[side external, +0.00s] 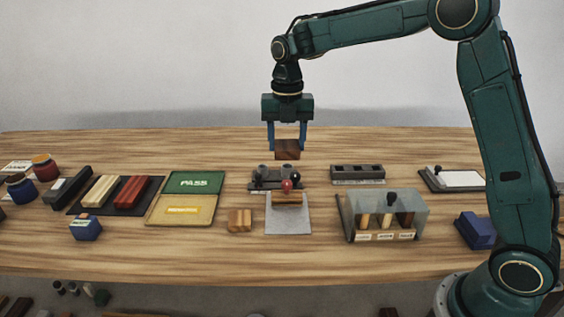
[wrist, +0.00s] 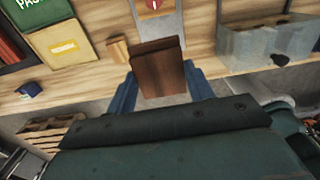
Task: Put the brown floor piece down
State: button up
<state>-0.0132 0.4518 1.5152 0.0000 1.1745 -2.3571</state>
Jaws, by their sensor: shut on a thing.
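The brown floor piece (side external: 287,149) is a dark brown wooden block held between the blue fingers of my gripper (side external: 287,138). It hangs above the far part of the table, behind the dark fixture. In the wrist view the brown piece (wrist: 160,72) fills the space between the fingers of my gripper (wrist: 165,90). My gripper is shut on it. In the side view nothing touches its underside that I can see.
Below and nearer stands a dark fixture (side external: 265,182) with a red ball knob (side external: 287,185) and a grey plate (side external: 289,222). A lighter wood block (side external: 239,220), green PASS tray (side external: 194,182), yellow tray (side external: 181,211), slotted dark block (side external: 357,173) and clear bin (side external: 408,210) surround it.

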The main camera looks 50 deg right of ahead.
jog(key=shift+d+m, duration=0.95)
jog(key=shift+m, duration=0.25)
jog(key=s+d+m, duration=0.2)
jog(key=d+m, duration=1)
jog(key=m, duration=0.3)
jog(key=shift+s+d+m, duration=0.15)
jog(key=shift+s+m, duration=0.25)
jog(key=shift+f, duration=0.1)
send_over(326, 199)
notch_tip(326, 199, down, 16)
jog(key=shift+r, duration=0.15)
jog(key=shift+f, duration=2.15)
jog(key=shift+f, duration=0.15)
